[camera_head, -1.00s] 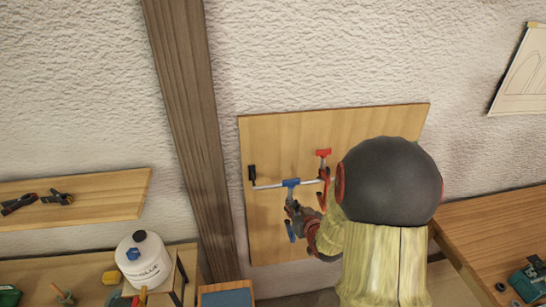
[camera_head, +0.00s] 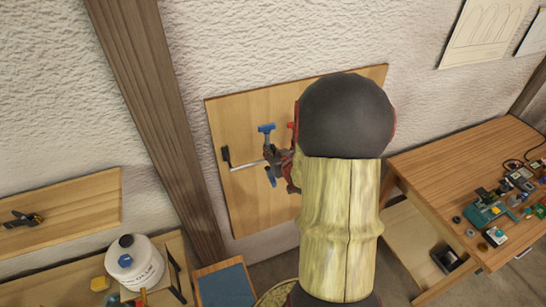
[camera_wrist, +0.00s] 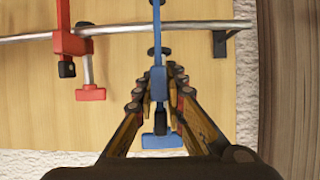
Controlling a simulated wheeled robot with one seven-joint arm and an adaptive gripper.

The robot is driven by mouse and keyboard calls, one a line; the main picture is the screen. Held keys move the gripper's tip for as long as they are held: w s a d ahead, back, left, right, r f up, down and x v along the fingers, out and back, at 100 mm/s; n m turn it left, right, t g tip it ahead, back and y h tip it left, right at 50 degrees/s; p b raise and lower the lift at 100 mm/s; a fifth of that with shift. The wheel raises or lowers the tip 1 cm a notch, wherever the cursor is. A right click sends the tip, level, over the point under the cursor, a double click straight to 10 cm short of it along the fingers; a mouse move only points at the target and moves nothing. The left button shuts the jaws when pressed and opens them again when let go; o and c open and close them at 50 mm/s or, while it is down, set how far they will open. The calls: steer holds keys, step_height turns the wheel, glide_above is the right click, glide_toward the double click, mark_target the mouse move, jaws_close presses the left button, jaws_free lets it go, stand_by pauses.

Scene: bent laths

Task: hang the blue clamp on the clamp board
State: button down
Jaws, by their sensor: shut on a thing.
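My gripper (camera_wrist: 158,95) is shut on the blue clamp (camera_wrist: 158,141), holding it by its bar in the wrist view. The clamp's wide blue end also shows in the head view (camera_head: 266,128), above the rail line, and a blue handle shows below my gripper (camera_head: 275,156). The clamp board (camera_head: 235,205) is a wooden panel on the wall with a metal rail (camera_wrist: 200,28). In the wrist view the clamp's bar crosses in front of the rail. I cannot tell whether it touches. My arm hides the board's right part in the head view.
A red clamp (camera_wrist: 66,42) hangs on the rail beside the blue one. A black bracket (camera_wrist: 222,42) holds the rail's end. A wooden post (camera_head: 160,120) stands left of the board.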

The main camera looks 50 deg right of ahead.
mark_target(268, 144)
steer(key=shift+w+d+r, duration=0.1)
steer(key=shift+w+d, duration=0.35)
steer(key=shift+w, duration=0.3)
steer(key=shift+w+d+f, duration=0.1)
steer(key=shift+w+d, duration=0.3)
steer(key=shift+w, duration=0.4)
steer(key=shift+w+d+r, duration=0.1)
steer(key=shift+w+d, duration=0.35)
steer(key=shift+w, duration=0.3)
step_height(268, 144, down, 5)
steer(key=b, duration=0.4)
steer(key=shift+b, duration=0.3)
